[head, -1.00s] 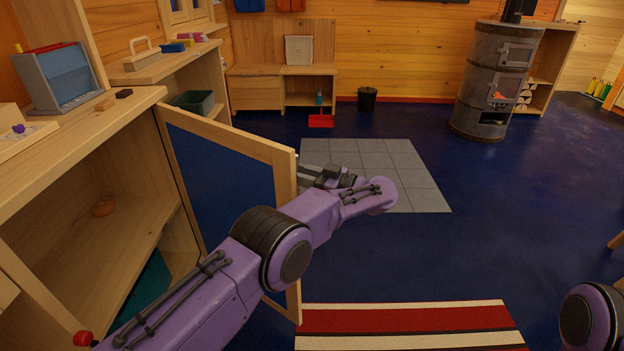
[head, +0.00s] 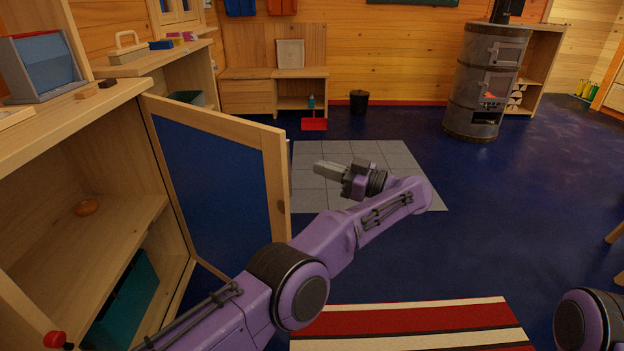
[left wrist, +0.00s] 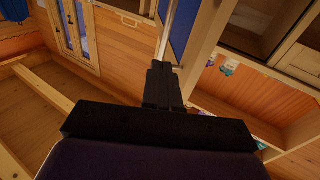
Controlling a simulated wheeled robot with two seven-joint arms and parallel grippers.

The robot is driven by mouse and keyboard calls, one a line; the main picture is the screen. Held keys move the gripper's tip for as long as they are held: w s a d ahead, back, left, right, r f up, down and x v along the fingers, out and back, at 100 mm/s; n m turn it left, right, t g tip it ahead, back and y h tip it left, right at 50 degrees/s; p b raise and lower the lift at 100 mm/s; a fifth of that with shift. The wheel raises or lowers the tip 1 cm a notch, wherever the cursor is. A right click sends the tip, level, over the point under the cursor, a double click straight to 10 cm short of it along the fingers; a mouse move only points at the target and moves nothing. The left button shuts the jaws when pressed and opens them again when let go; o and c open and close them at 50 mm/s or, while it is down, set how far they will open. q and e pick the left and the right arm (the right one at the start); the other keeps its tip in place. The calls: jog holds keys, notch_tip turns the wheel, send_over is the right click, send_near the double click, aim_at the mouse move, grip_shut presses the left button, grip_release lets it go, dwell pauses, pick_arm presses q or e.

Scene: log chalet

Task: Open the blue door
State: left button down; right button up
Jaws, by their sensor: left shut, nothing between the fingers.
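The blue door (head: 212,184) has a pale wooden frame and stands swung wide out from its cabinet, so the shelf inside shows. My left forearm crosses in front of its lower part. My left gripper (head: 318,169) is shut and empty, just right of the door's free edge and apart from it in the head view. In the left wrist view the shut fingers (left wrist: 161,68) point up toward a strip of blue panel (left wrist: 183,22) with a pale edge. My right gripper is out of view; only part of my right arm shows at the lower right.
The open cabinet (head: 100,225) holds an orange-brown round thing (head: 88,207) and a teal bin (head: 122,300). A striped rug (head: 410,325) lies in front, grey tiles (head: 415,190) beyond. A stove (head: 483,85) stands at the back right. The blue floor on the right is mostly clear.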

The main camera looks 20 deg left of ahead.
pick_arm(q)
notch_tip(320, 180, down, 6)
jog(key=w+f+m+t, duration=0.1)
jog(key=w+m+t, duration=0.25)
jog(key=t, duration=0.35)
jog(key=m+t+h+p, duration=0.7)
jog(key=m+h+p, duration=0.7)
jog(key=m+h, duration=1.45)
send_near(279, 206)
jog(key=w+d+m+y, duration=0.1)
jog(key=m, duration=0.1)
jog(key=w+d+r+m+y+p, duration=0.1)
jog(key=w+d+y, duration=0.1)
jog(key=w+d+m+y+p, duration=0.1)
jog(key=w+m+y, duration=0.1)
jog(key=shift+w+d+r+m, duration=0.15)
jog(key=shift+w+r+m, duration=0.1)
jog(key=shift+r+m, duration=0.05)
